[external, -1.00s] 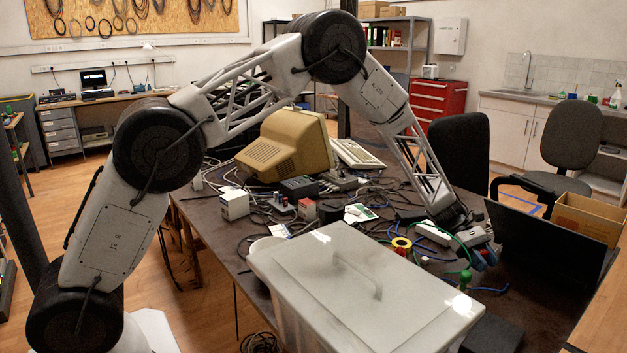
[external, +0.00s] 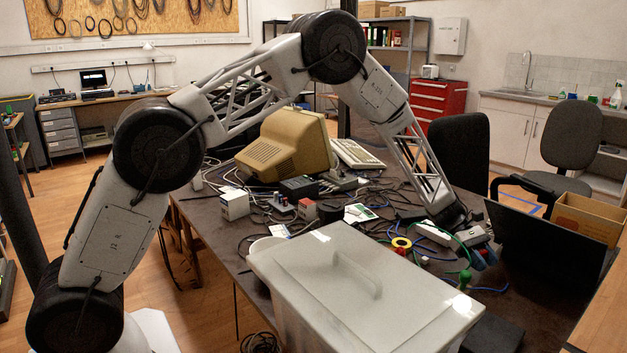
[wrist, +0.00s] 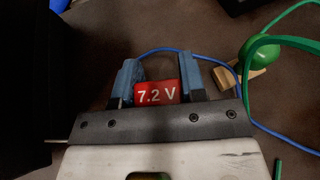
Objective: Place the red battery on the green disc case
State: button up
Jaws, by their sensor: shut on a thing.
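In the wrist view my gripper (wrist: 157,75) has its two blue fingers on either side of a red battery (wrist: 157,92) marked "7.2 V". It is shut on the battery. In the external view my gripper (external: 484,258) is low over the right part of the dark table; I cannot make out the battery there. A flat green and white item (external: 359,213) lies near the middle of the table. I cannot tell whether it is the green disc case. No disc case shows in the wrist view.
A lidded plastic bin (external: 345,285) fills the table's front. Cables cross the table; a beige monitor (external: 285,148) stands behind.

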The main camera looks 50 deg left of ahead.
jog(key=shift+a, duration=0.1)
jog(key=w+a+r+n+t, duration=0.2)
jog(key=a, duration=1)
jog(key=w+a+r+n+t, duration=0.1)
jog(key=a+r+t, duration=0.1)
jog(key=a, duration=1)
notch_tip(320, 180, up, 4)
jog(key=n+t, duration=0.4)
send_over(358, 213)
jog(key=shift+f+y, duration=0.1)
jog(key=shift+y, duration=0.2)
jog(key=shift+w+f, duration=0.1)
jog(key=shift+f, duration=3)
jog(key=shift+f, duration=1.9)
jog(key=shift+f, duration=0.1)
